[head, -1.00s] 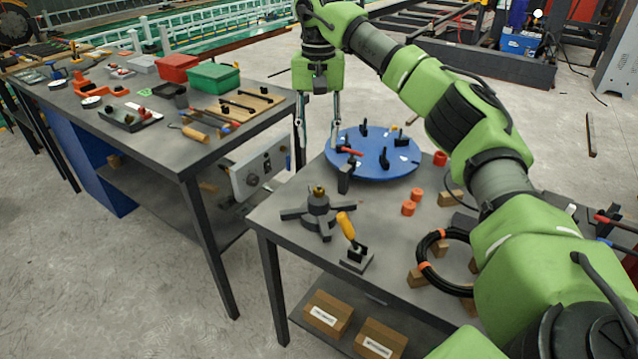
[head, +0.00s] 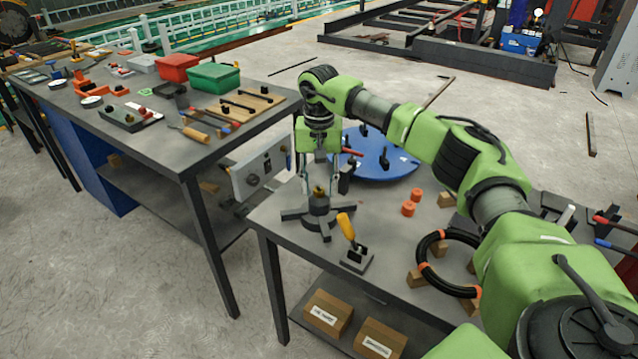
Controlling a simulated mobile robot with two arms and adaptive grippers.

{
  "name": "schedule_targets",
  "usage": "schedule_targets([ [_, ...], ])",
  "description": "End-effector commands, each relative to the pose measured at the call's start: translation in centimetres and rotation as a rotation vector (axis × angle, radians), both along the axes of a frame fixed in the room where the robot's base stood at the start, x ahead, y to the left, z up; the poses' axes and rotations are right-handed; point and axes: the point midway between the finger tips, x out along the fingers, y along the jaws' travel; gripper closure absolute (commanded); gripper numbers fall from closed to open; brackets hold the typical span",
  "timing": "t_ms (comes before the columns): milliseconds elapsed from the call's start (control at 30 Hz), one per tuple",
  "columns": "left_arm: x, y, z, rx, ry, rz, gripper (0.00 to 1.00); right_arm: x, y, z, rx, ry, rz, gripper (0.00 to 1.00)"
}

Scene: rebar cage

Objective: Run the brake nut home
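A small brass-coloured nut (head: 319,191) sits on top of a dark hub (head: 318,207) with splayed feet, near the left edge of the front table. My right gripper (head: 319,190) points down directly over the hub. Its two fingers are apart, one on each side of the nut, and I cannot tell whether either touches it. A blue disc (head: 385,158) with black clamps lies behind the hub, partly hidden by my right arm. My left gripper is not in view.
A yellow-handled toggle clamp (head: 352,243) stands just in front of the hub. Orange cylinders (head: 409,208) and a black coil (head: 428,262) on wood blocks lie to the right. A second table (head: 150,150) with tools and bins stands at left.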

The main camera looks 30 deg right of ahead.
Motion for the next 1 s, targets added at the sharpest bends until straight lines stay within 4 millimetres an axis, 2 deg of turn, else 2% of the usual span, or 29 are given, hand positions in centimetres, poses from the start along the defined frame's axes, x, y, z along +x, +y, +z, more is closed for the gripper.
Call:
schedule_targets([
  [200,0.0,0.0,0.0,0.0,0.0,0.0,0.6,0.0,0.0,0.0,0.0,0.0,0.0,0.65],
  [333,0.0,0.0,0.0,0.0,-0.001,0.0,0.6,0.0,0.0,0.0,0.0,0.0,0.0,0.98],
  [367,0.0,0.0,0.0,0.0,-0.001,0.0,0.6,0.0,0.0,0.0,0.0,0.0,0.0,1.0],
  [733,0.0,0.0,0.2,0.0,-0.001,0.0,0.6,0.0,0.0,0.1,-0.001,0.001,-0.035,1.0],
  [1000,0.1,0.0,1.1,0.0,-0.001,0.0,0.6,0.0,0.0,0.2,-0.002,0.001,-0.192,1.0],
])
